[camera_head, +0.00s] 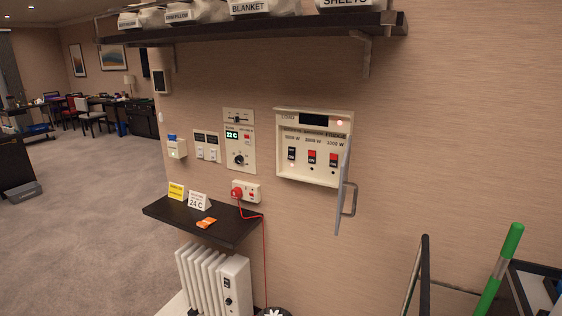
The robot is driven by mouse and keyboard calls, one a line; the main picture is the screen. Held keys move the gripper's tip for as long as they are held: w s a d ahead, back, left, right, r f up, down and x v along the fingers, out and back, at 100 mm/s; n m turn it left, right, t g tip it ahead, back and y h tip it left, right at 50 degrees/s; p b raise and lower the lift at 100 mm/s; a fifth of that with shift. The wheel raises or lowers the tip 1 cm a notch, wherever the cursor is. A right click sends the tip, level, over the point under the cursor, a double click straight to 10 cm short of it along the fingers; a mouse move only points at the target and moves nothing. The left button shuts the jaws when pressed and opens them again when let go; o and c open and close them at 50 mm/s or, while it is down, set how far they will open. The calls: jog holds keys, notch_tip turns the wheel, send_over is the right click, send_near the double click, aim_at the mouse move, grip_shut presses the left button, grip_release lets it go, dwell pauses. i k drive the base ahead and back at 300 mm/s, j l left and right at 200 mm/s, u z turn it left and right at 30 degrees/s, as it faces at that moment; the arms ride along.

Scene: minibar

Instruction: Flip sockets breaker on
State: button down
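The breaker panel (283,178) is a cream box on the wall, right of centre. Its door (343,190) stands open at the right side, with a grey handle on it. Three switches sit in a row inside. The left switch (292,154) looks dark, with a small glowing light under it. The middle switch (312,157) and the right switch (333,160) show red upper parts. The labels above them are too small to read surely; wattages are printed there. A dark display and a reddish light (340,123) are at the top. My gripper is not in view.
A wall socket (251,190) holds a red plug with a hanging cord. A dark shelf (232,231) with cards juts out below, above a white radiator (233,282). An upper shelf (300,27) carries bags. A green-handled pole (500,265) and dark frame stand at lower right.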

aim_at(292, 150)
jog(key=i+j+z, duration=0.2)
jog(key=i+j, duration=0.2)
jog(key=j, duration=0.25)
jog(key=i+j+z, duration=0.1)
jog(key=j, duration=0.25)
jog(key=i+j+z, duration=0.1)
jog(key=j, duration=0.25)
jog(key=i+j+z, duration=0.1)
jog(key=i+j, duration=0.15)
jog(key=j, duration=0.15)
jog(key=i+j+z, duration=0.1)
jog(key=j, duration=0.3)
jog(key=i+j, duration=0.15)
jog(key=j, duration=0.25)
jog(key=i+j+z, duration=0.15)
jog(key=j, duration=0.25)
jog(key=i+j+z, duration=0.15)
jog(key=i+j, duration=0.25)
jog(key=j, duration=0.1)
